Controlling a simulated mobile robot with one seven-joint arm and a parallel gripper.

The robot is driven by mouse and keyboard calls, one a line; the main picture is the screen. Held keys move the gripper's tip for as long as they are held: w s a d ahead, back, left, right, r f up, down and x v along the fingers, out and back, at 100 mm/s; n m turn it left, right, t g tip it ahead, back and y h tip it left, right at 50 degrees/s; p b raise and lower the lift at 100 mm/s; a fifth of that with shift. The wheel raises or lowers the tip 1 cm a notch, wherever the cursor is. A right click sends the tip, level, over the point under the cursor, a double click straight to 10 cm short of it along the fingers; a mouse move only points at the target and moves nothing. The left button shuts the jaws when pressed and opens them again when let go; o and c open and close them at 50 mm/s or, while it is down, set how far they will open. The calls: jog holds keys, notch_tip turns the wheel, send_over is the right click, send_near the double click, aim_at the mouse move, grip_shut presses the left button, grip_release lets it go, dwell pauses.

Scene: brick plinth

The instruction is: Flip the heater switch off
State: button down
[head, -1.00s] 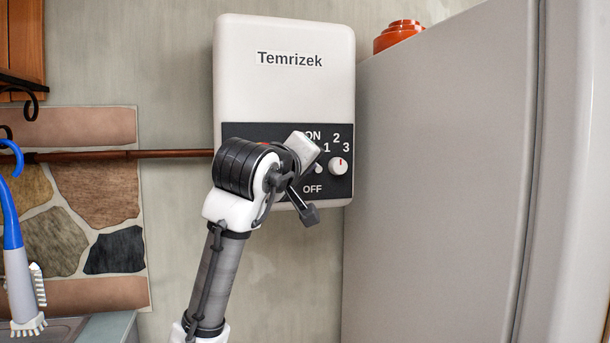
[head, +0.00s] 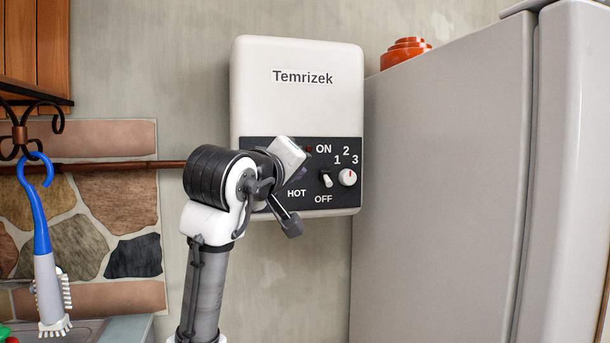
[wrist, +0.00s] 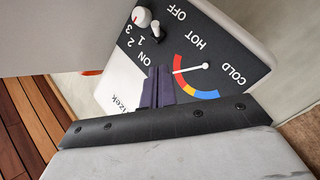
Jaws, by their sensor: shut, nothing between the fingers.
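The white heater (head: 297,90) hangs on the wall with a black control panel (head: 345,200) along its bottom. Its small white toggle switch (head: 326,180) sits between the ON and OFF labels. My gripper and arm hide the panel's left part in the head view.
A white dial knob (head: 347,177) is just right of the switch. A tall grey fridge (head: 440,190) stands close on the right, with an orange dish (head: 405,52) on top. A blue-handled brush (head: 45,260) hangs at left. A brown pipe (head: 120,164) runs along the wall.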

jog(key=v, duration=0.5)
jog(key=shift+f+b, duration=0.1)
jog(key=shift+b, duration=0.3)
jog(key=shift+a, duration=0.1)
